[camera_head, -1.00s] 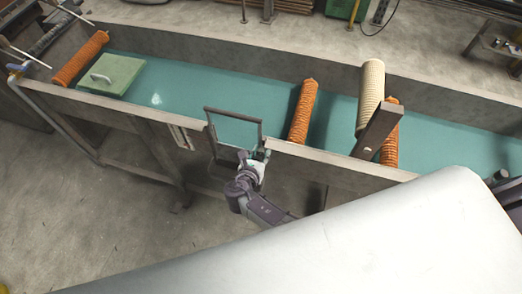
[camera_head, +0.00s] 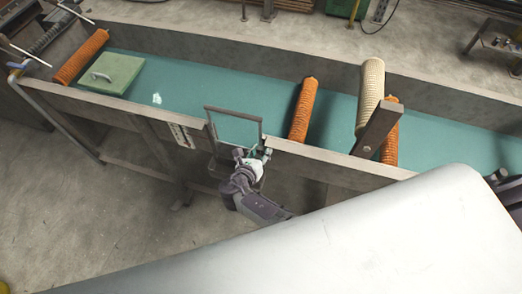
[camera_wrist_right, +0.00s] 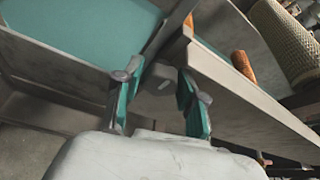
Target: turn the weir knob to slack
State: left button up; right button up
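The weir shows in the head view as a thin dark upright frame (camera_head: 234,109) at the near wall of the water channel. My right gripper (camera_head: 253,154) is at the foot of this frame, on the near side of the wall. In the right wrist view its two teal-padded fingers (camera_wrist_right: 158,100) stand apart, with a gap between them. A small grey block-like piece (camera_wrist_right: 160,82) shows beyond and between the fingertips; it may be the weir knob, but I cannot tell its setting. No contact with it is visible. My left gripper is not in view.
The long channel (camera_head: 215,90) holds teal water. Several orange mesh rolls (camera_head: 303,110) lie across it. A cream mesh tube (camera_head: 371,90) stands behind a grey post (camera_head: 377,130). A green lid (camera_head: 112,74) with a handle lies at left. The floor at lower left is clear.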

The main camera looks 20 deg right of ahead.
jog(key=shift+o, duration=1.1)
